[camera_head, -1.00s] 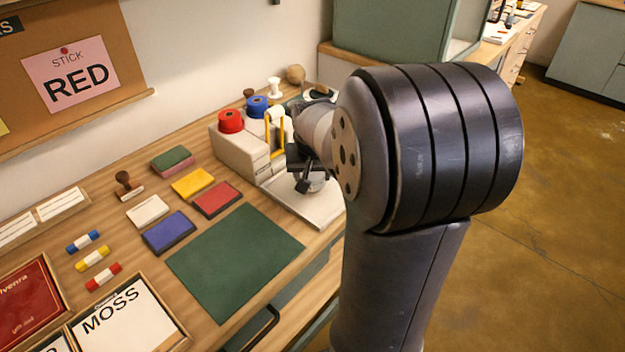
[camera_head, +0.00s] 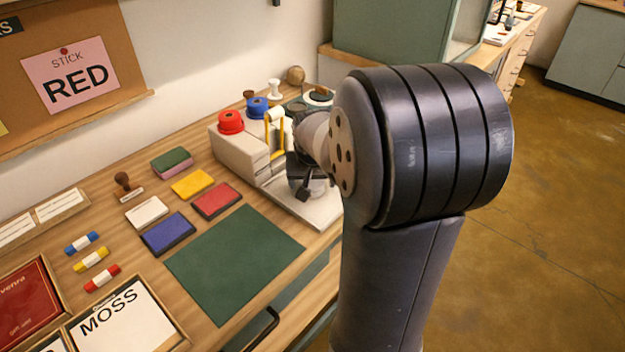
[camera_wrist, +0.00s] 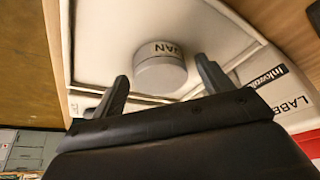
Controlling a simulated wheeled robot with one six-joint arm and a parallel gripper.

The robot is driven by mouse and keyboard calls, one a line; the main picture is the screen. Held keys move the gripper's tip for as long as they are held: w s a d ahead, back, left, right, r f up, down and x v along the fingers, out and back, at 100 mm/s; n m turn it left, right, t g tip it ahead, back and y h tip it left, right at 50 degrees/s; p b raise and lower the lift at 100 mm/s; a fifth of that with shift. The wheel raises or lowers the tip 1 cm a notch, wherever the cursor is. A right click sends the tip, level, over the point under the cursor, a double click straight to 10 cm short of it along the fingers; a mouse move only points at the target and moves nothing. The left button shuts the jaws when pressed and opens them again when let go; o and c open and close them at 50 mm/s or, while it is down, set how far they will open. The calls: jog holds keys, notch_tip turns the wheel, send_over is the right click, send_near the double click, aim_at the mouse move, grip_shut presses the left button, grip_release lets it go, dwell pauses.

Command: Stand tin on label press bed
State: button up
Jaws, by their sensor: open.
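The tin (camera_wrist: 160,72) is a pale grey round can with a dark-lettered label band. In the wrist view it stands on the white bed (camera_wrist: 105,45) of the label press, beyond my fingertips. My gripper (camera_wrist: 164,83) is open, its two fingers apart on either side of the near end of the tin, with no contact visible. In the head view, the press (camera_head: 238,146) is a cream block with a yellow handle, and its bed (camera_head: 318,214) extends to the right. My gripper (camera_head: 304,183) is over the bed there and mostly hides the tin.
Coloured pads, including a red one (camera_head: 216,200), lie to the left. A round dark dish (camera_head: 319,95) is behind the press.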

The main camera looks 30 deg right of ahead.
jog(key=p+v, duration=0.2)
jog(key=v, duration=1)
jog(key=shift+r, duration=0.1)
